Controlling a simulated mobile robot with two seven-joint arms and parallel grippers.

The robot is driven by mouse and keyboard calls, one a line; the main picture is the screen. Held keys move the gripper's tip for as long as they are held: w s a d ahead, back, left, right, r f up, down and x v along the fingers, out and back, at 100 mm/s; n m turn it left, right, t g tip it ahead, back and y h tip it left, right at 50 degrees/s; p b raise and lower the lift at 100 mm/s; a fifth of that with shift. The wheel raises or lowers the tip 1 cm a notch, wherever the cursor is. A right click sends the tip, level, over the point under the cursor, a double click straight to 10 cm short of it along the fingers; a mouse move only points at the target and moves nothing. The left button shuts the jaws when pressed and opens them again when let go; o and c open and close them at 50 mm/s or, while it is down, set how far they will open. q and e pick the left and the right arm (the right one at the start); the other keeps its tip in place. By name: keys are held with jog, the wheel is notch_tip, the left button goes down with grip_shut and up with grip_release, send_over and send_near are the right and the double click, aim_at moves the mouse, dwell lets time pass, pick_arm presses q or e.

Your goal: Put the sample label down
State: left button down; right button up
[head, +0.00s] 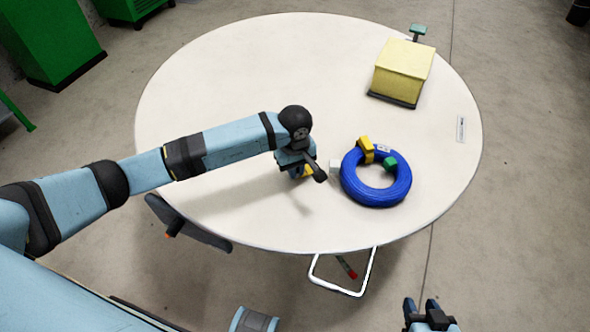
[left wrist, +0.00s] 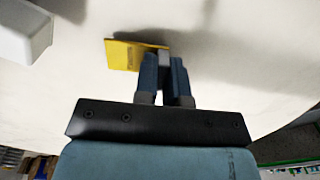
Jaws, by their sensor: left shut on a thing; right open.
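The sample label is a small yellow piece (left wrist: 132,55) at the fingertips of my left gripper (left wrist: 163,60) in the left wrist view. In the head view my left gripper (head: 301,174) is low over the table, left of the blue cable coil (head: 375,198), and only a bit of the yellow label (head: 308,171) shows. My left gripper is shut on the label. The label is close to the table top; whether it touches cannot be told. My right gripper (head: 430,316) is open and empty, off the table's front edge.
The round white table (head: 220,110) is clear at the left and back. The coil bears a yellow tag (head: 365,146), a green piece (head: 390,164) and a white end (head: 335,167). A yellow box (head: 403,70) stands at the back right. A pale strip (head: 461,129) lies near the right edge.

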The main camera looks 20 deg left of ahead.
pick_arm(q)
jog(key=shift+f, duration=0.5)
jog(key=shift+f, duration=0.2)
jog(key=c, duration=1.2)
grip_release()
jog(key=shift+r, duration=0.5)
notch_tip(320, 180, up, 12)
jog(key=shift+f, duration=0.25)
